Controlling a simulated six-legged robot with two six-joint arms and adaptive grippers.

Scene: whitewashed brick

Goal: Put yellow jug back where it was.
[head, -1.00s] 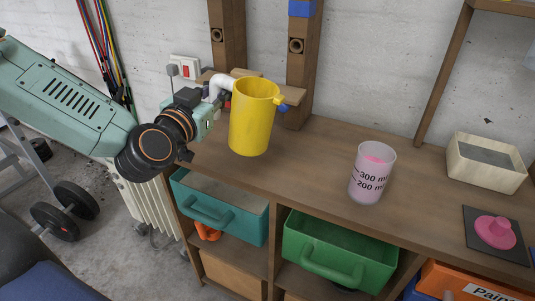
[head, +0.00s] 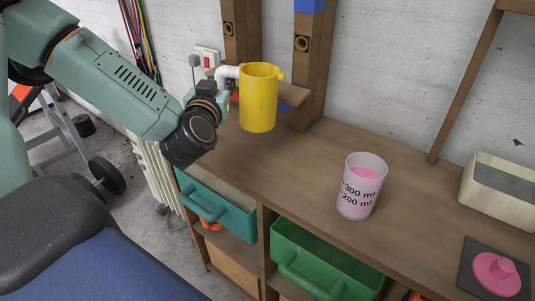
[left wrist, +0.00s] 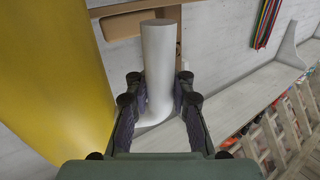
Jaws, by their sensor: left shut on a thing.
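The yellow jug (head: 258,100) is upright, with a white handle on its left and a small spout at its right rim. My left gripper (head: 216,86) is shut on the white handle. In the left wrist view the fingers (left wrist: 159,82) stand on both sides of the handle (left wrist: 158,50), and the jug's yellow wall (left wrist: 50,80) fills the left. The jug seems to hang above the back of the wooden workbench (head: 310,150), in front of a small wooden shelf (head: 294,93). Whether it touches the shelf cannot be told. My right gripper is not in view.
A clear measuring cup (head: 361,188) with pink contents stands on the bench. A cream box (head: 495,200) and a pink lid-like piece (head: 497,275) on a dark mat are farther right. Teal (head: 215,205) and green (head: 325,262) bins sit below. The bench left of the cup is clear.

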